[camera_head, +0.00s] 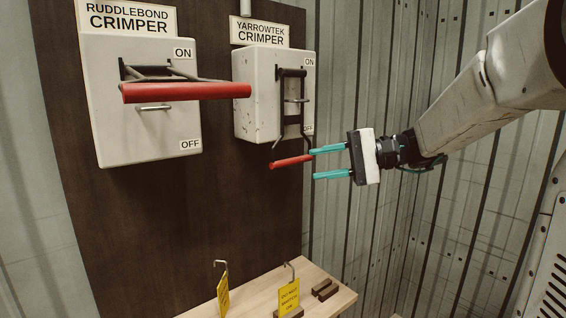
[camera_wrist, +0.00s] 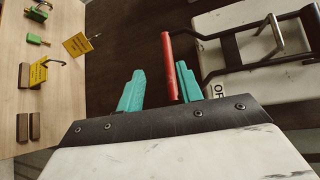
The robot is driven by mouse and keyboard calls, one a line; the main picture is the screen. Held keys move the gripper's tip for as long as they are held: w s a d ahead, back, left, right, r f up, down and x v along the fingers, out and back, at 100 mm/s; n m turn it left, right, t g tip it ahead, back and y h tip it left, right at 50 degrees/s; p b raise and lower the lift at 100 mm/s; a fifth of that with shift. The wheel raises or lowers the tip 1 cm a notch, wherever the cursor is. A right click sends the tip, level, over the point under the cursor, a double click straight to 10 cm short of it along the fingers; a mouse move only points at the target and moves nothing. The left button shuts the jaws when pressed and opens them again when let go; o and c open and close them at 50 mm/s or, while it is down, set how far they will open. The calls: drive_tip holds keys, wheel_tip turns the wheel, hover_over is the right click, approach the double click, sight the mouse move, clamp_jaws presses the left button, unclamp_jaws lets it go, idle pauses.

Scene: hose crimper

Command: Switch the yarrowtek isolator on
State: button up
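The yarrowtek isolator (camera_head: 257,112) is a pale worn box on the dark board, under the YARROWTEK CRIMPER sign (camera_head: 261,31). Its dark lever frame hangs down past the OFF label, with a red handle (camera_head: 289,162) at its lower end. In the wrist view the red handle (camera_wrist: 169,62) reaches between the teal fingers, close to the right one. My gripper (camera_head: 313,164) is open at the handle's right end, its upper finger near that end. Whether a finger touches the handle I cannot tell.
The ruddlebond isolator (camera_head: 140,125) stands at left, its larger red handle (camera_head: 187,92) jutting out towards the yarrowtek box. Below is a wooden shelf (camera_head: 335,297) with yellow tags (camera_head: 289,297), dark blocks (camera_head: 325,289) and green padlocks (camera_wrist: 34,38). Corrugated wall is at right.

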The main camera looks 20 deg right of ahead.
sight(296, 161)
drive_tip(key=shift+w+d+r+t, duration=0.1)
drive_tip(key=shift+w+r+t, duration=0.1)
drive_tip(key=shift+w, duration=0.2)
drive_tip(key=shift+w+d+r+t, duration=0.1)
drive_tip(key=shift+w+t, duration=0.1)
drive_tip(key=shift+w, duration=0.15)
drive_tip(key=x, duration=0.7)
drive_tip(key=shift+s+a, duration=0.1)
drive_tip(key=shift+s, duration=0.05)
clamp_jaws()
